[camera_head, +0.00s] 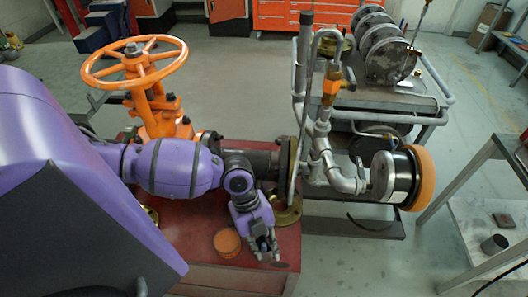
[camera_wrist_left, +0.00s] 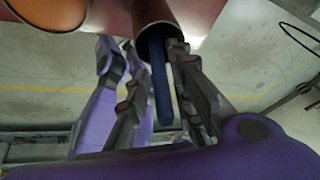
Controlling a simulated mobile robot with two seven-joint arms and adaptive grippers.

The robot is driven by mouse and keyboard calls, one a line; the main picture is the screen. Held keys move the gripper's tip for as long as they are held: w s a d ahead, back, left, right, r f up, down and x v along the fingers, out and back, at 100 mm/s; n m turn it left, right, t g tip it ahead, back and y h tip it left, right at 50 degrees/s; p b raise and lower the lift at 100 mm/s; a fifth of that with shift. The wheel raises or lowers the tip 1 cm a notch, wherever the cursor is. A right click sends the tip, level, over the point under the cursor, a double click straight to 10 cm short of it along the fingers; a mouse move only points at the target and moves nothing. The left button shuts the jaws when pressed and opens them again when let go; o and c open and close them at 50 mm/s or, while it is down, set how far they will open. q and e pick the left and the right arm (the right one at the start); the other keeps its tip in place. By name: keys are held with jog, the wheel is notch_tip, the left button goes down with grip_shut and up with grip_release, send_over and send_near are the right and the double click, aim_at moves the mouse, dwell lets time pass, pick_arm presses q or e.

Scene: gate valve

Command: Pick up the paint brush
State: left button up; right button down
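In the left wrist view a dark blue handle (camera_wrist_left: 162,98), apparently the paint brush, sticks out of a brownish, open-ended cylindrical container (camera_wrist_left: 158,17). The brush's other end is hidden inside. My left gripper (camera_wrist_left: 155,58) is open, with its dark fingers on either side of the handle. The handle lies closer to the finger on the right; I cannot tell if they touch. In the head view my left gripper (camera_head: 264,247) points down at the front right of the red bench, and the brush cannot be made out. My right gripper is not in view.
A small orange container (camera_head: 228,243) stands on the red bench (camera_head: 190,235), just left of the gripper. The orange valve handwheel (camera_head: 134,62) and a flanged pipe (camera_head: 250,160) rise behind.

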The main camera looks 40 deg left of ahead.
pick_arm(q)
grip_shut()
jog(key=shift+r, duration=0.15)
